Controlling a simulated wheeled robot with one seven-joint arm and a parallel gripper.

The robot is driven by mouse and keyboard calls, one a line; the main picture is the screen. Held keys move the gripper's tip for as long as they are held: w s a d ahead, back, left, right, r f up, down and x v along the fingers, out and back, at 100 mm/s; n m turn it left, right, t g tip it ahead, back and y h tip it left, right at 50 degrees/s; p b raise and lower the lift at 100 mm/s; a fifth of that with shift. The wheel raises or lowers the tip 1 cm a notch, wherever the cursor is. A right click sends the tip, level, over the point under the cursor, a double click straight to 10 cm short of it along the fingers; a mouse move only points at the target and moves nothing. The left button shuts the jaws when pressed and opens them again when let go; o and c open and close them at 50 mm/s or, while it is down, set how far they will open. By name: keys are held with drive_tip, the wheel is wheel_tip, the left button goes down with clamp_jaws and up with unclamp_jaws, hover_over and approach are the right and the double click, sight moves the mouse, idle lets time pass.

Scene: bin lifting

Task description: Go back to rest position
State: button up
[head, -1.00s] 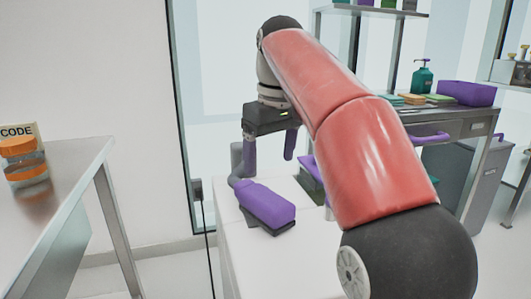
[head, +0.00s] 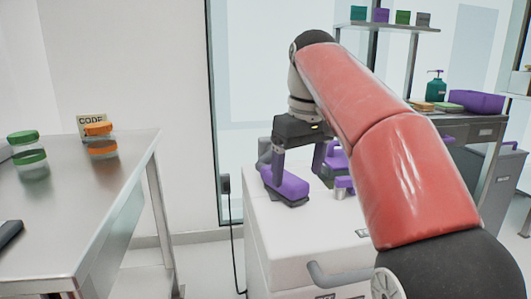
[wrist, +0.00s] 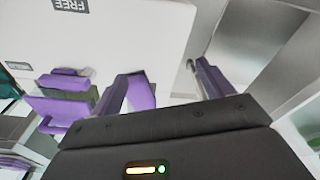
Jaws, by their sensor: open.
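My gripper (head: 298,166) is open and empty, fingers pointing down, over the white cabinet top (head: 285,228) in the head view. In the wrist view the two purple-grey fingers of my gripper (wrist: 163,78) are spread apart with nothing clamped between them. A purple object on a dark base (head: 285,186) lies on the cabinet top, just below and left of the fingers. I cannot tell how far the fingertips are from it. My red arm reaches in from the lower right and hides part of the cabinet.
Behind right, a steel counter holds a green pump bottle (head: 435,86) and a purple bin (head: 476,102). A grey handle (head: 340,274) sticks out from the cabinet front.

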drive_tip(key=s+d+f+m+t, duration=0.2)
drive_tip(key=s+d+f+m, duration=0.1)
drive_tip(key=s+f, duration=0.7)
drive_tip(key=s+d+f+m+t, duration=0.2)
drive_tip(key=s+d+f, duration=0.4)
drive_tip(key=s+f, duration=0.5)
drive_tip(key=shift+f+m+h, duration=0.4)
drive_tip(key=shift+f+m, duration=0.1)
drive_tip(key=shift+m, duration=0.4)
